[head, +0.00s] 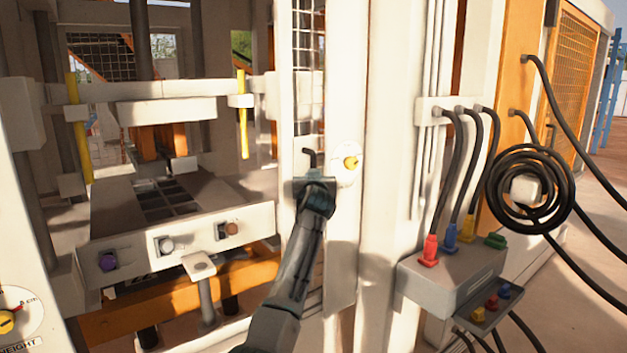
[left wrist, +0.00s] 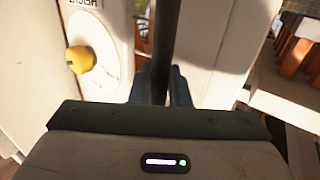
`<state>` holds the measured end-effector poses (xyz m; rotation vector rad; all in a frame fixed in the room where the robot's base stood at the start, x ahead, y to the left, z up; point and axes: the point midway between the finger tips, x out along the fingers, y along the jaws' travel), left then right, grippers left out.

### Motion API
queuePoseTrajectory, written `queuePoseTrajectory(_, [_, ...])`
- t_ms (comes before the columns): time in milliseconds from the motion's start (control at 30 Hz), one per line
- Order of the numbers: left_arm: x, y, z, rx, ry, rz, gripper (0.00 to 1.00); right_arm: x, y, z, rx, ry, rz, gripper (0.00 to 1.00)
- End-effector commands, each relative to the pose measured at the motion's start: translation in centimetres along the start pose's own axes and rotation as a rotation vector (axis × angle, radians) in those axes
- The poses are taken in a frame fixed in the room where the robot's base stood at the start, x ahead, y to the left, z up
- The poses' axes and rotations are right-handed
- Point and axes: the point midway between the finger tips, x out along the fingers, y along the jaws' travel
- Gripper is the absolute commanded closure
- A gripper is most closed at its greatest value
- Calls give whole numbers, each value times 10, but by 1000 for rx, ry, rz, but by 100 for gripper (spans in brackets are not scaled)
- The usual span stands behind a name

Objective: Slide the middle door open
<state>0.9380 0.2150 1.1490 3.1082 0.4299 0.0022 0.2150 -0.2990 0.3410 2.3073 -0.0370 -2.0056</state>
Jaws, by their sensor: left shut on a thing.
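The middle door appears to be the narrow white panel with a mesh window (head: 309,42) in the centre of the head view. A black bent handle (head: 309,154) sticks out of it. My left gripper (head: 314,183) is at this handle, low on the panel. In the left wrist view, the dark fingers of the left gripper (left wrist: 161,85) stand on either side of the black handle bar (left wrist: 166,45) and are shut on it. The fingers hide the handle's lower part. My right gripper is in neither view.
A yellow knob on a white dial (head: 350,162) sits just right of the handle. The press bay with a dark mould (head: 165,198) lies open at left. A grey box with coloured plugs (head: 452,277) and a coiled black hose (head: 497,190) are at right.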

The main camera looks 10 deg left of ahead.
Motion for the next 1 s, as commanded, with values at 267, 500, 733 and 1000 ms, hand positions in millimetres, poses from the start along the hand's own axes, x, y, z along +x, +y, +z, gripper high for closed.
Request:
queuePoseTrajectory(267, [0,0,1,-1,-1,0,70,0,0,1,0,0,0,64])
queuePoseTrajectory(500, [0,0,1,0,-1,0,65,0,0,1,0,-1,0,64])
queuePoseTrajectory(733, [-9,1,2,-1,-2,0,65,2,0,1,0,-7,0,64])
queuePoseTrajectory(1000, [-50,1,3,-3,1,1,65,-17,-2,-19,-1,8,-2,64])
